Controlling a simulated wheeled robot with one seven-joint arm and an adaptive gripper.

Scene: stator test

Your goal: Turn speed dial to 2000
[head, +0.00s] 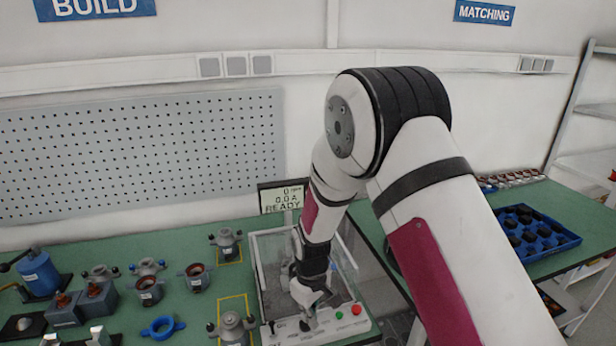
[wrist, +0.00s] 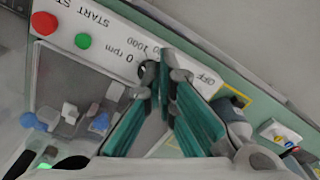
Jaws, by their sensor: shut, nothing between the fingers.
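The test unit's white front panel (head: 330,328) is at the lower middle of the head view. In the wrist view the dark speed dial (wrist: 147,73) sits on the panel (wrist: 120,30) beside the upside-down marks "0 rpm" and "1000". My gripper (head: 306,322) points down at this panel. In the wrist view my gripper (wrist: 168,62) has its teal-padded fingers brought together at the tips, empty, right at the dial. The fingers partly cover the dial, so its pointer and the 2000 mark cannot be read. I cannot tell whether they touch it. The display (head: 283,197) reads 0 rpm, 0.0 A, READY.
A green button (wrist: 83,41) and a red button (wrist: 44,22) are on the same panel, left of the dial in the wrist view. An "OFF" label (wrist: 207,79) is right of the fingers. Several motor parts, including a blue ring (head: 163,327), stand on the green bench (head: 200,245).

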